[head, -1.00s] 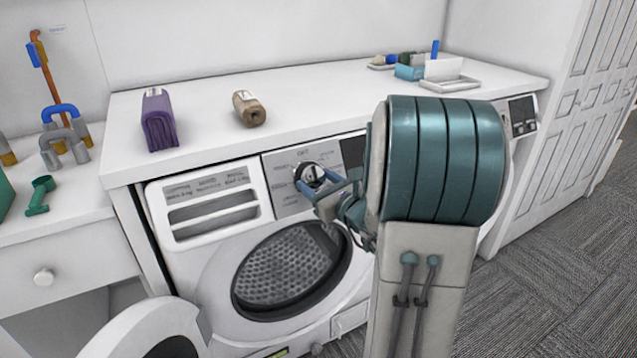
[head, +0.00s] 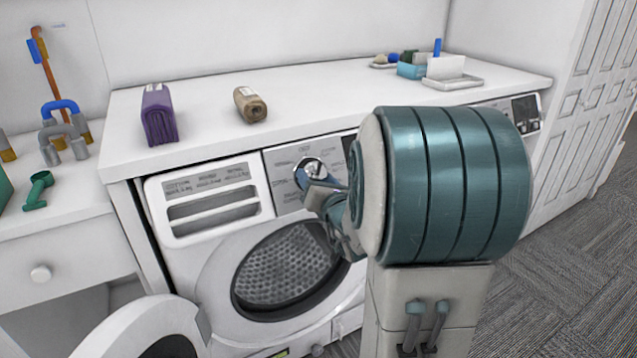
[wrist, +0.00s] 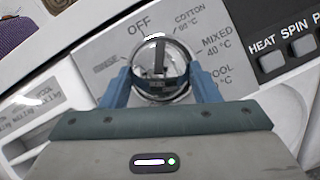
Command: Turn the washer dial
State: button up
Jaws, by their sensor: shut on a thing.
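The washer dial is a round knob with a silver rim and a dark bar across its face, on the grey control panel (head: 284,186). In the wrist view the dial (wrist: 158,54) sits between the two blue fingers of my gripper (wrist: 160,82), which is shut on it. The dial's bar points roughly up in that view, close to the OFF label. In the head view my gripper (head: 312,176) reaches the dial from the right, and my arm hides part of the panel. The washer (head: 205,262) has its round door open at lower left.
HEAT and SPIN buttons (wrist: 271,62) are right of the dial. A white drawer panel (head: 209,200) is left of it. A white tray (head: 452,84) stands at the back right.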

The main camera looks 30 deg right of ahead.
jog(key=shift+a+f+m+g+h+b, duration=0.15)
jog(key=shift+m+h+b, duration=0.15)
jog(key=shift+m+b, duration=0.6)
jog(key=shift+d+f+m+g+h+b, duration=0.15)
jog(key=shift+m+h+b, duration=0.2)
jog(key=shift+b, duration=0.9)
jog(key=shift+a+r+m+h+b, duration=0.1)
jog(key=shift+r+m+h+b, duration=0.35)
jog(key=shift+b, duration=0.75)
jog(key=shift+f, duration=0.1)
jog(key=o, duration=1)
